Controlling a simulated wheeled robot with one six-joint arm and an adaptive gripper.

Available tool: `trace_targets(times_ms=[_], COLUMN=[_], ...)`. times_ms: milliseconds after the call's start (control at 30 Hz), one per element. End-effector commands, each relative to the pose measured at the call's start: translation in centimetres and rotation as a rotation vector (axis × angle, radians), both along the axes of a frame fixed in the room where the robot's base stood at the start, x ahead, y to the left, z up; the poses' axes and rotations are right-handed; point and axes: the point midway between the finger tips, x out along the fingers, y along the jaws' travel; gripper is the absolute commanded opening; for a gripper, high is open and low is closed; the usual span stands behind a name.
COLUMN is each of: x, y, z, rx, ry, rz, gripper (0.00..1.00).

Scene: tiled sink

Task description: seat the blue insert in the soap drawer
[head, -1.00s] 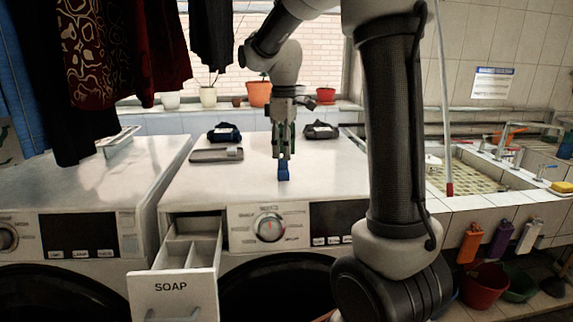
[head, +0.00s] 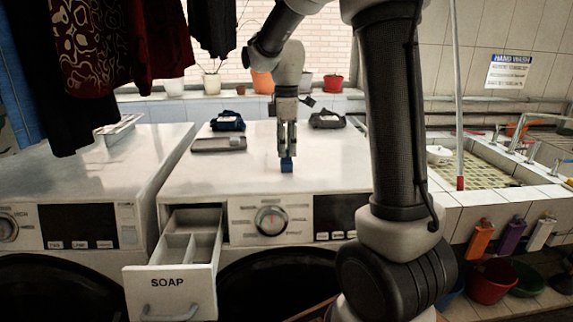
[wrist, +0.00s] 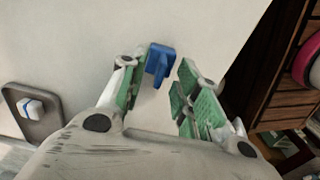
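The blue insert (head: 287,165) stands on top of the right washing machine, near its front edge. My gripper (head: 286,155) points down just above and around its upper part. In the wrist view the insert (wrist: 160,62) shows between and just beyond the green-padded fingertips, nearer the left finger. My gripper (wrist: 165,82) is open, with a clear gap between the fingers. The soap drawer (head: 170,283), marked SOAP, is pulled out at the machine's front left. Its inside shows divided compartments.
A grey tray (head: 218,144) lies left of my gripper, with a dark blue bundle (head: 228,121) behind it and a dark grey bundle (head: 327,119) to the right. Clothes (head: 95,45) hang at upper left. The machine top around the insert is clear.

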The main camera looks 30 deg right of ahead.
Motion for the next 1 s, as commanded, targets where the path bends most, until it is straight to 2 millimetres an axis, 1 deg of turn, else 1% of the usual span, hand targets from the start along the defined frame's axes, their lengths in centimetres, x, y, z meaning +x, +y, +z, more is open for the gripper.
trace_targets(times_ms=[33,133,233,400,567,600,900,1000], x=[0.0,0.0,0.0,0.0,0.0,0.0,0.0,0.0], y=[0.0,0.0,0.0,0.0,0.0,0.0,0.0,0.0], z=[-0.8,-1.8,-2.1,-2.1,-2.1,-2.1,-2.1,-1.7], rx=[0.0,0.001,0.0,0.001,0.001,0.001,0.001,0.0], ry=[0.003,0.002,0.0,0.0,0.0,0.0,-0.001,-0.002], rz=[0.0,-0.001,-0.001,-0.001,-0.001,-0.001,-0.001,-0.001], gripper=[0.32,0.32,0.32,0.32,0.03,0.0,0.0,0.0])
